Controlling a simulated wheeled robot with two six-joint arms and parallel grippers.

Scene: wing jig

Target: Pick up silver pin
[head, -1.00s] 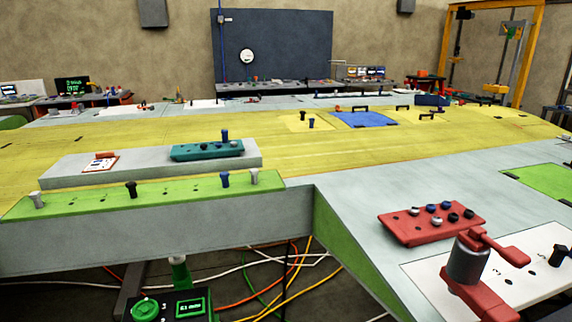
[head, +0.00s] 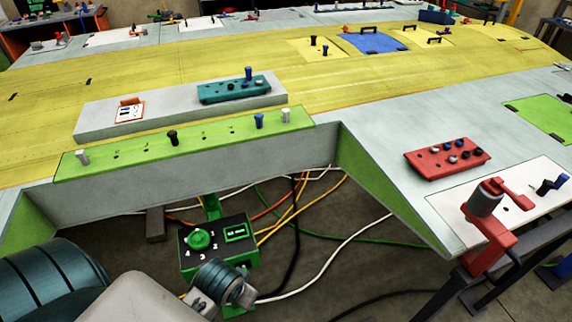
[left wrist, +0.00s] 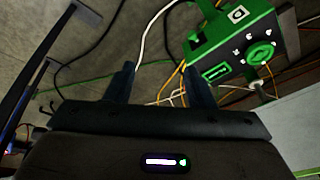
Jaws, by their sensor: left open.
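A silver pin (head: 82,157) stands upright at the left end of the green strip (head: 205,141). Another silver pin (head: 286,115) stands upright near its right end. A black pin (head: 172,137) and a blue pin (head: 259,121) stand between them. My left gripper shows in the left wrist view (left wrist: 160,85), with its two fingers apart and nothing between them. It faces the floor and cables, away from the pins. My left arm enters the head view at the lower left; its fingers are not clear there. My right gripper is not in view.
A red block (head: 447,160) with several pins and a red-and-grey fixture (head: 485,197) are at right. A teal block (head: 234,89) sits behind the strip. A green control box (head: 218,245) stands below the wing edge, with loose cables (head: 320,255) on the floor.

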